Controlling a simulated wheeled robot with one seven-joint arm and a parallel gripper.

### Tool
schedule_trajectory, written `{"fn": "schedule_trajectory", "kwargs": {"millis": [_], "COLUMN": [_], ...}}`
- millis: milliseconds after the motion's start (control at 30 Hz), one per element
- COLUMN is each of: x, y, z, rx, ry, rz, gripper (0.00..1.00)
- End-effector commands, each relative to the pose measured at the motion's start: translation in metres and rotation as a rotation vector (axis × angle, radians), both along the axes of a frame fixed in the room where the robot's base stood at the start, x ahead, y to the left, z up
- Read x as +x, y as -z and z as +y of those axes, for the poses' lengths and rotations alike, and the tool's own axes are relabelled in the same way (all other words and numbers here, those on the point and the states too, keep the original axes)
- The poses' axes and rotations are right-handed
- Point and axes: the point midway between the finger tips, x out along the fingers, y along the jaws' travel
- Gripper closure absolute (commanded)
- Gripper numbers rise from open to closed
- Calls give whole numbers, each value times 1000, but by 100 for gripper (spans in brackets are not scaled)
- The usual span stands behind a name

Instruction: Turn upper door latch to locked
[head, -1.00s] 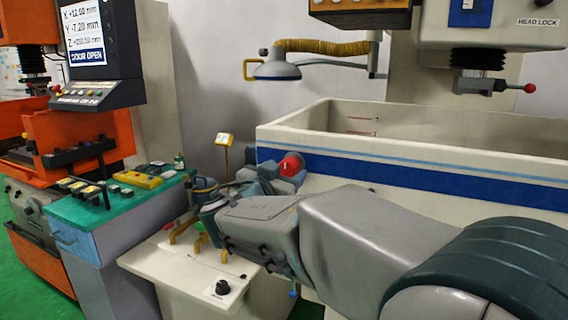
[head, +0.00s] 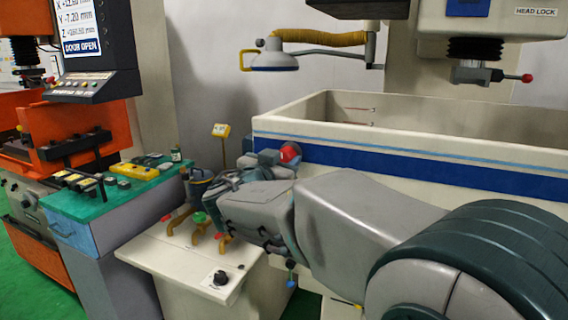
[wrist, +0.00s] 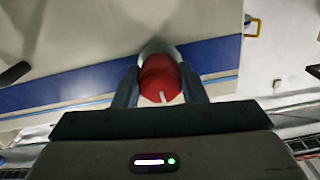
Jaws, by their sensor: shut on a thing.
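The upper door latch is a round red knob (wrist: 160,82) with a white pointer mark, on a grey base against the blue stripe of the white tank. The knob also shows in the head view (head: 290,152), partly hidden by my gripper. In the wrist view my gripper (wrist: 158,92) has one finger on each side of the knob and is shut on it. The white mark points down and slightly to the right in the wrist view.
The white tank (head: 420,142) rises behind my arm. A green-topped bench (head: 100,197) with small tools stands left.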

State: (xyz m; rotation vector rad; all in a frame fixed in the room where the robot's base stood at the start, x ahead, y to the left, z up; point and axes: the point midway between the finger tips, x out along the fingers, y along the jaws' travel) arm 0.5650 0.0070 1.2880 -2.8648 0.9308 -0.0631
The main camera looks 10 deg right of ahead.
Motion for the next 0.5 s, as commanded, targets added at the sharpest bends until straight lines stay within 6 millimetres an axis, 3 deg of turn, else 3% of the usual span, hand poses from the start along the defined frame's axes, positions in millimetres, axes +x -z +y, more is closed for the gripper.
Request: {"fn": "schedule_trajectory", "kwargs": {"millis": [500], "x": [-1], "y": [7], "z": [-1], "rx": [-176], "ry": [1], "rz": [125], "gripper": [85]}}
